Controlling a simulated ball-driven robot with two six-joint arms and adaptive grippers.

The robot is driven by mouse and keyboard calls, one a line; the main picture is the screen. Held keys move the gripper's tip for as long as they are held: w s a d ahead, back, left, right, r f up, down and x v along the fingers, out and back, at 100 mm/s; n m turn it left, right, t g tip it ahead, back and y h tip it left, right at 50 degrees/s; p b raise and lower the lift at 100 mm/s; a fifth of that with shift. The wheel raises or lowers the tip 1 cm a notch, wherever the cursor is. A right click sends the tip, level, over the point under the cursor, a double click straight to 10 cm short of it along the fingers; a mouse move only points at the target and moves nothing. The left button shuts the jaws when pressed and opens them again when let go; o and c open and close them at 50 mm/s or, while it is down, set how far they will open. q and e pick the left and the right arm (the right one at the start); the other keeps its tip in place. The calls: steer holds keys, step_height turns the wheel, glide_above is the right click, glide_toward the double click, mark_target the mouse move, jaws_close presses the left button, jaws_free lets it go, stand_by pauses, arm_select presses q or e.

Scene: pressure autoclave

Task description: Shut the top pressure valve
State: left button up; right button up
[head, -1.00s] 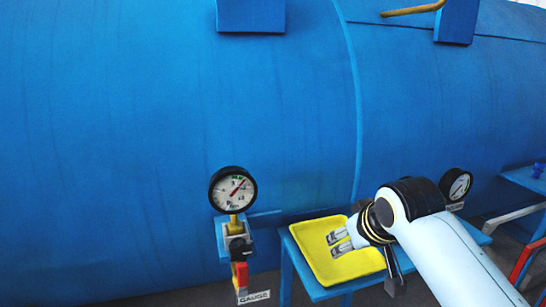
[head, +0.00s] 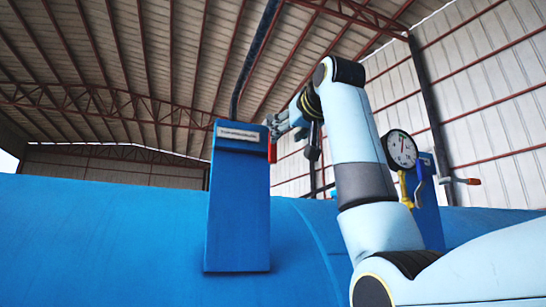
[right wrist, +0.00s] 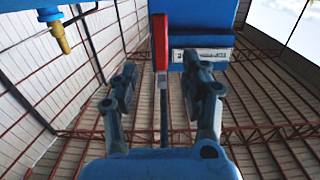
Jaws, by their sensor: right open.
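A red lever handle (head: 272,150), which looks like the top valve's, shows at the right side of a tall blue box (head: 237,205) with a pale label, on top of the blue tank (head: 120,235). In the right wrist view the red handle (right wrist: 160,42) points down beside the blue box (right wrist: 208,22), roughly in line with the gap between my fingers. My right gripper (head: 276,122) is open and close to the handle; its fingers (right wrist: 165,88) show apart in the right wrist view. I cannot tell whether they touch it. The valve body is hidden. My left gripper is out of view.
A dial gauge (head: 401,149) with a yellow fitting and blue lever stands by another blue post (head: 428,215), right of my arm. A red-tipped lever (head: 466,181) sticks out there. A dark pipe (head: 254,62) rises behind the box. Open space lies above the tank.

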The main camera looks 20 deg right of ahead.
mark_target(274, 148)
steer(key=w+p, duration=0.1)
steer(key=w, duration=0.2)
steer(key=w+p, duration=0.2)
steer(key=w, duration=0.1)
steer(key=w+p, duration=0.2)
steer(key=w, duration=0.1)
steer(key=shift+w+a+r, duration=0.15)
steer(key=shift+w+r, duration=0.1)
steer(key=shift+w, duration=0.15)
steer(key=shift+w+f, duration=0.2)
steer(key=shift+w, duration=0.45)
jaws_close()
